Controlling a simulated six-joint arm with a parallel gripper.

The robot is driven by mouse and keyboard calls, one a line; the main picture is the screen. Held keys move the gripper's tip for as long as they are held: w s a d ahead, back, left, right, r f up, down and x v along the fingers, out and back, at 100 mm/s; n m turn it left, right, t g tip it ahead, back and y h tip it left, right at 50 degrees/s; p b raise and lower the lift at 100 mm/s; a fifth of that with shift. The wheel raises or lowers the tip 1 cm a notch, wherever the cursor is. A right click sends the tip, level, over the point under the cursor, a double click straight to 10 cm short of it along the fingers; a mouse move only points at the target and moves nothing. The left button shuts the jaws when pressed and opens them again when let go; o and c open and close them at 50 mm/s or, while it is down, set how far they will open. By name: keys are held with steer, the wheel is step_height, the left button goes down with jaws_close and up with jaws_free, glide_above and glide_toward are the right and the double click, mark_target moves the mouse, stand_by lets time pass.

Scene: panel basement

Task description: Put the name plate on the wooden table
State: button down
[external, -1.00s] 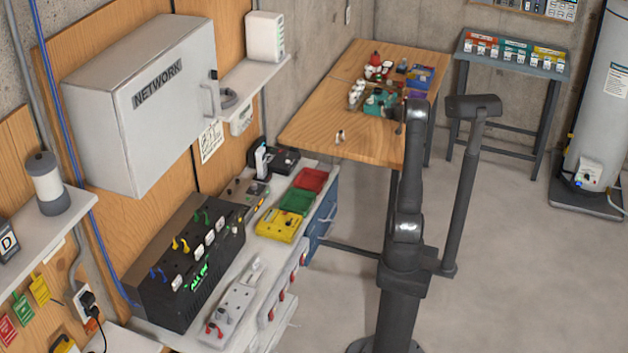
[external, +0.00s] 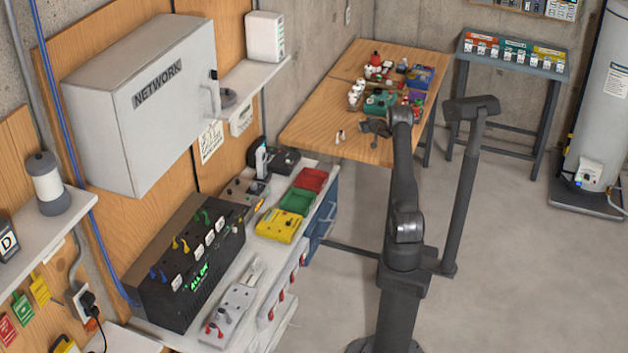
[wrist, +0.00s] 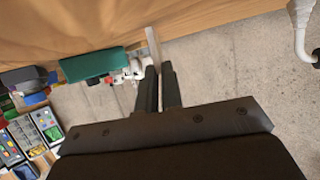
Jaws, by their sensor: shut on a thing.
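My gripper (wrist: 158,88) is shut on a thin, pale grey strip, seen edge-on in the wrist view, which looks like the name plate (wrist: 152,46). The strip sticks out past the fingertips, and its face and any lettering cannot be read. In the external view my gripper (external: 375,128) is over or beside the right part of the wooden table (external: 318,118), in front of the items there. Its height above the top is hard to tell, and the plate is not distinguishable. The table's wood (wrist: 130,25) also fills the top of the wrist view.
A teal-green container (external: 381,103) and several small items crowd the table's right middle. A small white object (external: 340,136) lies near its front. The table's left part is clear. A grey stand (external: 510,58) with labelled bins is at the back right.

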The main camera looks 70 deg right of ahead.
steer(key=shift+f, duration=0.15)
steer(key=shift+f, duration=0.15)
steer(key=c, duration=1.6)
jaws_free()
steer(key=shift+r, duration=0.3)
steer(key=v, duration=1.2)
steer(key=shift+f, duration=0.2)
